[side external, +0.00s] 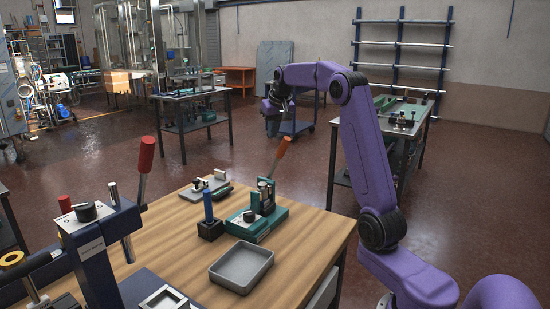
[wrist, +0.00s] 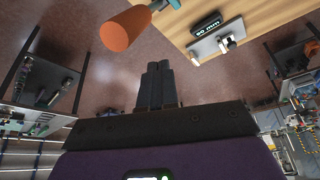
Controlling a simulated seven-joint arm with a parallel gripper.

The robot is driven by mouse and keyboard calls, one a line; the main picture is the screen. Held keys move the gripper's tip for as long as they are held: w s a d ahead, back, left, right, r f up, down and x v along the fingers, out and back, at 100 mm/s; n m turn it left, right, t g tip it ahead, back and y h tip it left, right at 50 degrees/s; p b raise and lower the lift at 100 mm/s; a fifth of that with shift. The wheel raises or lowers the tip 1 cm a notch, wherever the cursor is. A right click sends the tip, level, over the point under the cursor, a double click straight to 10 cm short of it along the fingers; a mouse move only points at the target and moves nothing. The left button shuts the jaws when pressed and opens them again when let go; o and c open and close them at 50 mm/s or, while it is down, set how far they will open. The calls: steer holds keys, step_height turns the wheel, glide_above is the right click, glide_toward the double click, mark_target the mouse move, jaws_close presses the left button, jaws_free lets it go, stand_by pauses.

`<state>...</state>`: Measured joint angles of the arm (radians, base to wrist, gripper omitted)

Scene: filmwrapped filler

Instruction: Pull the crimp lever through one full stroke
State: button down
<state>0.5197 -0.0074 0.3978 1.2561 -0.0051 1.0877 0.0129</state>
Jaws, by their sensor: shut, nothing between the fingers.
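A lever with an orange-red grip (side external: 281,149) rises from a small teal hand press (side external: 256,222) on the wooden bench and leans up to the right. In the wrist view the same orange grip (wrist: 124,29) is at the upper left, ahead of and left of the fingers. My gripper (side external: 272,128) is above and behind the grip in the side view, apart from it. In the wrist view my gripper (wrist: 159,66) has its two dark fingers together with nothing between them. The press body is mostly out of the wrist view.
A dark blue press with a red-gripped lever (side external: 146,155) stands at the left front. A grey tray (side external: 241,287), a dark block with a blue post (side external: 209,229) and a grey fixture (side external: 195,195) share the bench (side external: 310,246). Open air surrounds my gripper.

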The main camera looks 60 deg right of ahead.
mark_target(286, 139)
steer(key=shift+f, duration=0.1)
steer(key=shift+f, duration=1.6)
steer(key=shift+s+f, duration=0.25)
steer(key=shift+s, duration=0.8)
steer(key=shift+s+f, duration=0.3)
steer(key=shift+s, duration=0.7)
steer(key=shift+s+f, duration=0.1)
steer(key=shift+f, duration=0.05)
